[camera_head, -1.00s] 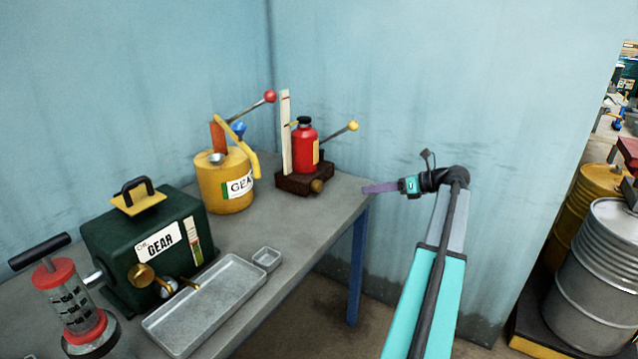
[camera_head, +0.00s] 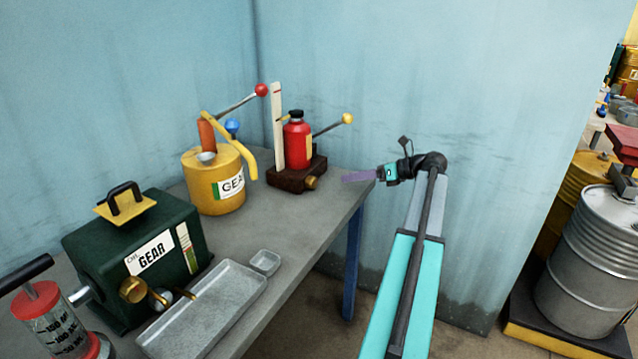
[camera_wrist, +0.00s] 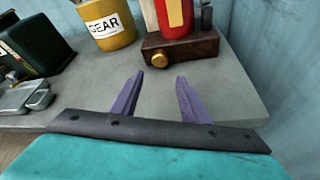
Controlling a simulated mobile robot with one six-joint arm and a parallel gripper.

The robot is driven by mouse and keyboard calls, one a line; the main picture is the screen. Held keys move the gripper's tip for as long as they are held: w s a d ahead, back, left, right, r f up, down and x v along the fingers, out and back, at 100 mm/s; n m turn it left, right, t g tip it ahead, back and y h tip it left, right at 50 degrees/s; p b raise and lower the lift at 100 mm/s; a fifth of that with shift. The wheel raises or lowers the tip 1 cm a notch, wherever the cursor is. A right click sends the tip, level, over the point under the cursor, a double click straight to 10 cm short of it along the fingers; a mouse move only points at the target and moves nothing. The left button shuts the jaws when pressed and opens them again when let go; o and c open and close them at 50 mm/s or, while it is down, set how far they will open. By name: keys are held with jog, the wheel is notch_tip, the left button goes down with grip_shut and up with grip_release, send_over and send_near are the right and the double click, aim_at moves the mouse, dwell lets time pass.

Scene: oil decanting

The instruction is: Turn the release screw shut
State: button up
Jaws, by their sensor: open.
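The release screw is most likely the round brass knob (camera_head: 311,183) on the front of the dark brown base (camera_head: 290,178) of the red bottle jack (camera_head: 297,143). The knob also shows in the wrist view (camera_wrist: 159,60), above and beyond the gap between my fingers. My gripper (camera_head: 345,177) has purple fingers and is at the table's right end, to the right of the knob and apart from it. In the wrist view my gripper (camera_wrist: 162,88) is open and empty, with the two fingers spread. How far the screw is turned cannot be told.
A yellow GEAR can (camera_head: 214,180) with levers stands left of the jack. A dark green GEAR box (camera_head: 135,255), a metal tray (camera_head: 205,310) and a small dish (camera_head: 265,262) are further left. The tabletop in front of the jack is clear. A wall stands close behind.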

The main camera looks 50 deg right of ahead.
aim_at(315, 182)
jog(key=x, duration=1.3)
jog(key=shift+w+f, duration=0.1)
jog(key=shift+f, duration=0.05)
jog(key=c, duration=0.8)
